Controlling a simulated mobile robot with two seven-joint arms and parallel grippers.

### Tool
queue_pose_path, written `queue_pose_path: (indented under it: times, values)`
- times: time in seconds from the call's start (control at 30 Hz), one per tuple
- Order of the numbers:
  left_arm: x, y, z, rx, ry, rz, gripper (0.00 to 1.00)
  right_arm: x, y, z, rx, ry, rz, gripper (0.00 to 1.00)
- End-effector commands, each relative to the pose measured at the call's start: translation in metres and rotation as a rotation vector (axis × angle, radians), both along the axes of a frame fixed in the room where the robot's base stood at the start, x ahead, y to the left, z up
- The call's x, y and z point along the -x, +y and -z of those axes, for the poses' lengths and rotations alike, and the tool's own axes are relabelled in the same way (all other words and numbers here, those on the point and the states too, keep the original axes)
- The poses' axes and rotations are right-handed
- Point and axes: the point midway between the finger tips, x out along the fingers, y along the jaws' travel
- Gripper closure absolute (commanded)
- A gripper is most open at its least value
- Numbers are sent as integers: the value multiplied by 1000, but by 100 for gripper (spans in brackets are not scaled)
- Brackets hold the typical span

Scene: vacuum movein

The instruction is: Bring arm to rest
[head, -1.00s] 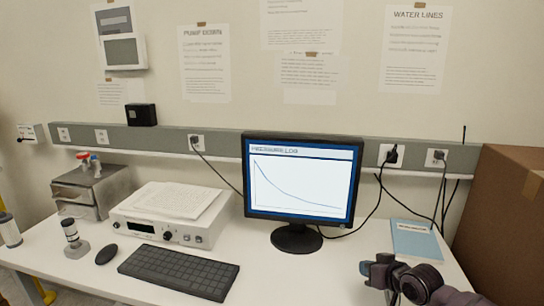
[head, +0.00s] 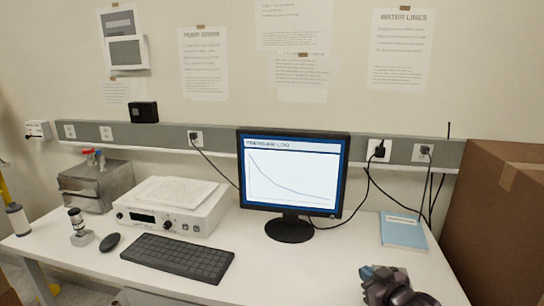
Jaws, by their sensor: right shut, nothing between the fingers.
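My right gripper (head: 372,275) shows at the bottom right of the head view, over the front right part of the white desk (head: 318,265). It is shut and empty, and the picture's lower edge cuts off part of the arm behind it. It appears apart from the items on the desk. My left gripper is out of view.
A monitor (head: 292,172) stands mid-desk, with a keyboard (head: 178,257), mouse (head: 110,242) and white instrument (head: 170,210) to its left. A blue booklet (head: 402,231) lies beyond my right gripper. A cardboard box (head: 505,225) stands at the right. Desk between monitor and gripper is clear.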

Motion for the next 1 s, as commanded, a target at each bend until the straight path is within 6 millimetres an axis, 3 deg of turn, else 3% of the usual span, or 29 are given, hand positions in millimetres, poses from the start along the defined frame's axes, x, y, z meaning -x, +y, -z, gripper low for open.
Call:
queue_pose_path:
  times: [0.37,0.8,1.0]
  values:
    - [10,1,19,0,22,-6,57,111,-13,84,30,10,142,100]
    - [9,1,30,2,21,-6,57,263,-39,187,-15,250,355,100]
    - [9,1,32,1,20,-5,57,294,-42,206,-19,310,380,100]
